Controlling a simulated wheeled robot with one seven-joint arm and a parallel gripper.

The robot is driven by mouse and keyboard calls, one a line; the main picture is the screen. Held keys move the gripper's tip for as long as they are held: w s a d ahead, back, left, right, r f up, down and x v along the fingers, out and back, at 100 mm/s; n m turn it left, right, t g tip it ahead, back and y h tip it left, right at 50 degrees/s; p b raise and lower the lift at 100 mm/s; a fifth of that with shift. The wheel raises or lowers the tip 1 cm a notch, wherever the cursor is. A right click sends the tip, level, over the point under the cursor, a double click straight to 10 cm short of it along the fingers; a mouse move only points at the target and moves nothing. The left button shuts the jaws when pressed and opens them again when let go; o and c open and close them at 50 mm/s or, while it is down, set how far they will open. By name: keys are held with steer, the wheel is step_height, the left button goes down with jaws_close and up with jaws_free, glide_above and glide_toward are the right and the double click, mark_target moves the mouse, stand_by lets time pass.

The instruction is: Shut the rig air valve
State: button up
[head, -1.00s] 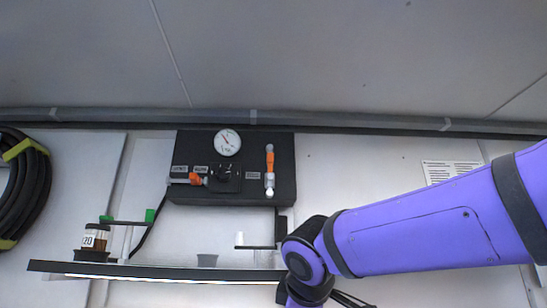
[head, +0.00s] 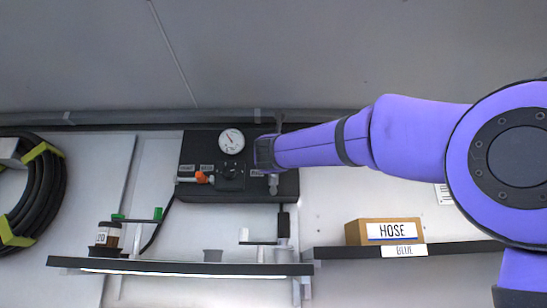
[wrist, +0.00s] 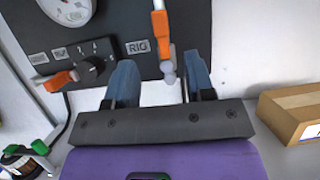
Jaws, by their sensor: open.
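The rig air valve (wrist: 160,30) has an orange handle in line with its upright pale pipe, beside the "RIG" label (wrist: 138,47) on the black panel (wrist: 205,25). In the head view my arm hides the handle, and only the pipe's lower end (head: 273,186) shows. My gripper (wrist: 159,75) is open and empty, facing the panel. Its two blue-grey fingers appear on either side of the pipe's lower end in the wrist view, below the orange handle. The right finger looks closer to the pipe. I cannot tell any contact.
A gauge (head: 231,141), a black knob (head: 231,174) and another orange lever (head: 204,177) are left of the valve. A shelf (head: 180,267) below holds a brown jar (head: 108,235) and small cups. A coiled hose (head: 50,195) hangs left.

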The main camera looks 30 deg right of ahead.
steer(key=x, duration=1)
steer(key=shift+w+d, duration=0.2)
steer(key=shift+w, duration=0.05)
jaws_close()
